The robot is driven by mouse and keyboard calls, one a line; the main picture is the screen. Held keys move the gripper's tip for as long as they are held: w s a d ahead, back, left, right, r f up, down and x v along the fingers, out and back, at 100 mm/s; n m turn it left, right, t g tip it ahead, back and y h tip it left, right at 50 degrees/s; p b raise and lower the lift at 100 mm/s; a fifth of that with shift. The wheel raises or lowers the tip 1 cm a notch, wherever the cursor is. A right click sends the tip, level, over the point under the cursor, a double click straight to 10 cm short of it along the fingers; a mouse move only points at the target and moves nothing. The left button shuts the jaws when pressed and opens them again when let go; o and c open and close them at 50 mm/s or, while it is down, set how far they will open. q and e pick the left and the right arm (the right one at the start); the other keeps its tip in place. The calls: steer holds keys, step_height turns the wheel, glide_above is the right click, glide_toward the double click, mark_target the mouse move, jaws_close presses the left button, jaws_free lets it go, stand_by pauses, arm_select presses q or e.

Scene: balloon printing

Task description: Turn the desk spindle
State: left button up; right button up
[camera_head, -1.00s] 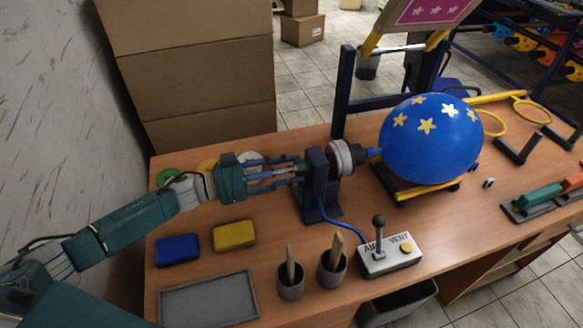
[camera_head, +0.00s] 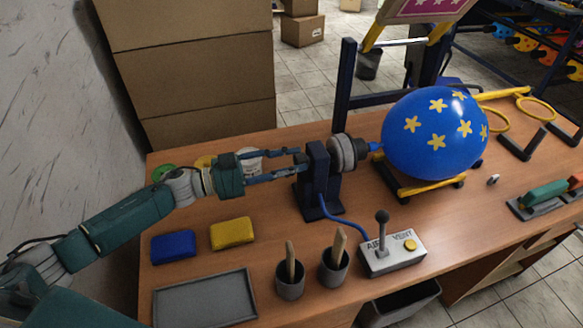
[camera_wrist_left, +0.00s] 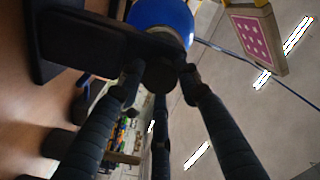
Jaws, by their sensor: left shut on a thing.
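The desk spindle (camera_head: 318,178) is a dark upright stand with a grey disc (camera_head: 343,154) on its right side. A blue balloon (camera_head: 437,133) with yellow stars is attached by its neck at the disc's right. My left gripper (camera_head: 299,164) reaches in from the left, its fingers shut at the spindle's left end. The left wrist view shows the fingers around a dark round knob (camera_wrist_left: 159,74), with the stand and part of the balloon (camera_wrist_left: 165,15) beyond. My right gripper is not in view.
An AIR/VENT box (camera_head: 392,254) with a lever stands in front, joined to the spindle by a blue hose. Two cups (camera_head: 334,268), a grey tray (camera_head: 206,299), a blue pad (camera_head: 173,246) and a yellow pad (camera_head: 232,233) lie nearby. A dark frame rises behind.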

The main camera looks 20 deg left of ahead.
arm_select(q)
steer(key=m+b, duration=0.2)
steer(key=m, duration=0.1)
steer(key=shift+r, duration=0.15)
steer(key=m+b, duration=0.2)
steer(key=m, duration=0.1)
steer(key=shift+d+m+b, duration=0.1)
steer(key=shift+m+b, duration=0.2)
steer(key=shift+b, duration=0.05)
steer(key=m+b, duration=0.2)
steer(key=m, duration=0.1)
steer(key=shift+s+f+b, duration=0.1)
steer(key=shift+f+b, duration=0.1)
steer(key=shift+b, duration=0.2)
steer(key=m+b, duration=0.2)
steer(key=shift+m, duration=0.4)
steer(key=shift+s+d+f, duration=0.1)
steer(key=shift+f, duration=0.05)
